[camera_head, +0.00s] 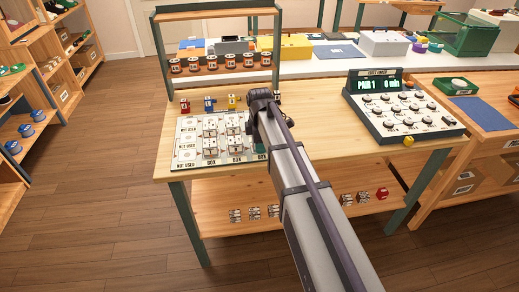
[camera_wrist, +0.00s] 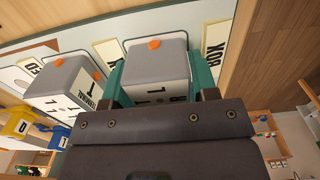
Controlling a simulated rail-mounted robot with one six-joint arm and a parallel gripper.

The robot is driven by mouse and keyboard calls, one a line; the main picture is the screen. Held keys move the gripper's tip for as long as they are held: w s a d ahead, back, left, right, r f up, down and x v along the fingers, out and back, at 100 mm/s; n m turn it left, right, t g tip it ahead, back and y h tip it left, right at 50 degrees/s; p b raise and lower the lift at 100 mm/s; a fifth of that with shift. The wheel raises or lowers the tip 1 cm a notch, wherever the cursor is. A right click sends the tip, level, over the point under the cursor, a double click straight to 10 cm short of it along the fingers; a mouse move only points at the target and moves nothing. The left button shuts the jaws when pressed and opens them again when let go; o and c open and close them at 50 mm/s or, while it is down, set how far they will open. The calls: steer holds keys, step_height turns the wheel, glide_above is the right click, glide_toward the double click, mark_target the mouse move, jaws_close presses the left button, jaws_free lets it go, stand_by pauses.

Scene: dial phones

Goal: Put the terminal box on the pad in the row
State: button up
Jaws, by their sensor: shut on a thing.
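My gripper (camera_wrist: 160,88) has its teal fingers on both sides of a grey-topped white box with an orange button (camera_wrist: 157,66), and is shut on it.
A rack with several small units (camera_head: 222,66) stands behind the board. Small red, blue and yellow pieces (camera_head: 209,104) stand along the board's back edge. A dial console (camera_head: 400,108) is at the right of the table. Bare wood (camera_head: 330,145) lies between.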

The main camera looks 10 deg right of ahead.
steer(key=shift+r, duration=0.15)
steer(key=shift+f, duration=0.2)
steer(key=o, duration=0.9)
steer(key=shift+o, duration=0.2)
step_height(320, 180, up, 13)
steer(key=p, duration=1.3)
steer(key=s+m, duration=1.7)
steer(key=s, duration=0.6)
steer(key=shift+f+b, duration=0.3)
steer(key=shift+b, duration=0.1)
